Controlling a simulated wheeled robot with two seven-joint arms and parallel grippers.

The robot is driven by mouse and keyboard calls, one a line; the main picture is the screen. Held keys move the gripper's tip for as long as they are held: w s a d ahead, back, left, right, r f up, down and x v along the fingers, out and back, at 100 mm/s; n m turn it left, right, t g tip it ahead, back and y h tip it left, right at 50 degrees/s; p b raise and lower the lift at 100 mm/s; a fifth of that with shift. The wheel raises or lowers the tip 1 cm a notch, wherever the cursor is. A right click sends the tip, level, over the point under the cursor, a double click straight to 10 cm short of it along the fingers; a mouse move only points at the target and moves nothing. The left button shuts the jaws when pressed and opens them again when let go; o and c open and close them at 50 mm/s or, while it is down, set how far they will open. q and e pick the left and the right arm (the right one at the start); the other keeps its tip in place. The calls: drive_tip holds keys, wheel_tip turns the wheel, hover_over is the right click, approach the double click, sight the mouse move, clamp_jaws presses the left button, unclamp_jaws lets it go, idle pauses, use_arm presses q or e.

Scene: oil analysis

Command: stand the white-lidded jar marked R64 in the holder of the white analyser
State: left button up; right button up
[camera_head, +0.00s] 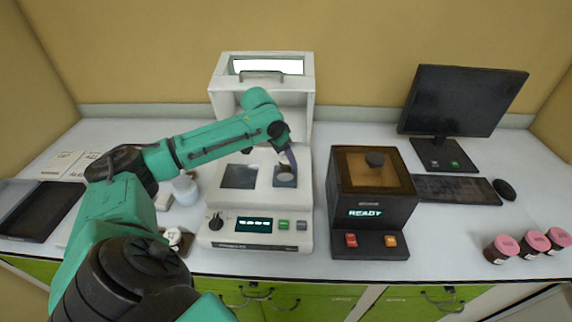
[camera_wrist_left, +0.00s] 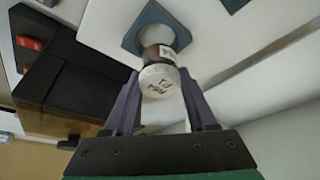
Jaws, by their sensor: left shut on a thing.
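The white analyser (camera_head: 255,240) stands in the middle of the bench with its hood raised. My left gripper (camera_head: 288,163) is over the right part of its top. In the left wrist view the gripper (camera_wrist_left: 160,98) is shut on a white-lidded jar (camera_wrist_left: 158,80); dark lid lettering shows but is hard to read. The jar's dark body with a white label points at the round opening of the blue-grey holder (camera_wrist_left: 142,19). The holder also shows in the head view (camera_head: 285,181), partly covered by the gripper. I cannot tell whether the jar's base is inside the opening or just above.
A black device reading READY (camera_head: 372,205) stands right of the analyser. Pink-lidded jars (camera_head: 505,246) stand at the far right front. A white-lidded jar (camera_head: 176,238) and a white container (camera_head: 185,190) are left of the analyser. A monitor (camera_head: 462,100) is at the back right.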

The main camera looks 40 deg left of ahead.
sight(285, 166)
use_arm(q)
wheel_tip(285, 166, down, 3)
drive_tip(key=shift+s+d+f+p, duration=0.1)
drive_tip(key=shift+d+p, duration=0.05)
drive_tip(key=shift+p, duration=0.15)
clamp_jaws()
drive_tip(key=shift+s+f, duration=0.15)
drive_tip(key=shift+f, duration=0.25)
drive_tip(key=o, duration=1.4)
unclamp_jaws()
use_arm(e)
drive_tip(key=shift+w+a+r, duration=0.25)
drive_tip(key=shift+r, duration=0.15)
drive_tip(key=shift+w, duration=0.1)
